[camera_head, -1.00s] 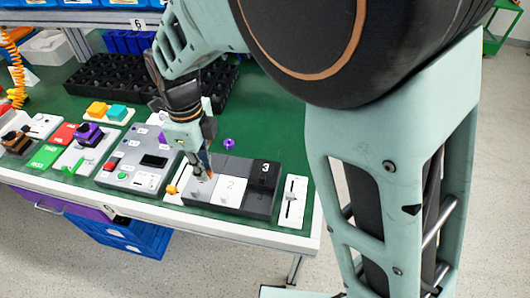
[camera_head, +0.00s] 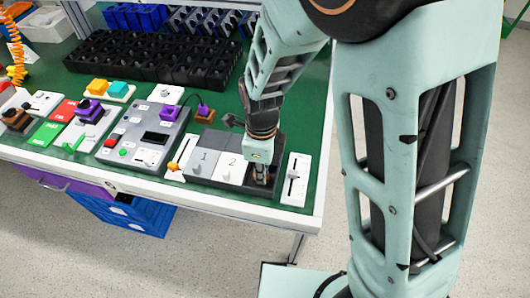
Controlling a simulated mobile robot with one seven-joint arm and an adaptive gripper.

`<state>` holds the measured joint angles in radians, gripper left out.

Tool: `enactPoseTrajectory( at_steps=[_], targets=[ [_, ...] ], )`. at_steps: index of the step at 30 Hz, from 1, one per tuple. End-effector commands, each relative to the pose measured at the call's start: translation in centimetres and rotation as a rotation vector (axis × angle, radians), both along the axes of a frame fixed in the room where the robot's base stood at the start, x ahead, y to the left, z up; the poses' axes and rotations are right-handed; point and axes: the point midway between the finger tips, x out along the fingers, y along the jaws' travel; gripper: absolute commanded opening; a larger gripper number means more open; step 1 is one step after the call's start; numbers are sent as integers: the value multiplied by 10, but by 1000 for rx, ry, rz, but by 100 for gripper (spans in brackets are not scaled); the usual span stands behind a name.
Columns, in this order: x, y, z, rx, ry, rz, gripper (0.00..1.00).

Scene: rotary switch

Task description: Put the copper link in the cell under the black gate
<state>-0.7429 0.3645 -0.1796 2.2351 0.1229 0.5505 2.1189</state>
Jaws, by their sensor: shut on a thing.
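A dark tray (camera_head: 240,186) lies near the table's front edge, with numbered plates 1 (camera_head: 204,158) and 2 (camera_head: 233,164) in light grey and white. My gripper (camera_head: 261,178) points down over the tray's right end, where the black gate is largely hidden behind it. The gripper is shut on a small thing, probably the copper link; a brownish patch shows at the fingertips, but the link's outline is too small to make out. I cannot tell whether it touches the cell floor.
A white slider panel (camera_head: 295,180) stands close on the right of the tray. A white panel with an orange knob (camera_head: 178,163) stands on its left, beside a grey control box (camera_head: 147,140). Black bins (camera_head: 150,62) fill the back.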

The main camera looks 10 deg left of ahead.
Motion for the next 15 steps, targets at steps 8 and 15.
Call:
enactPoseTrajectory(
  at_steps=[8,15],
  targets=[
    [0,0,-12,1,0,0,0],
    [0,0,-15,0,1,0,18]
  ],
)
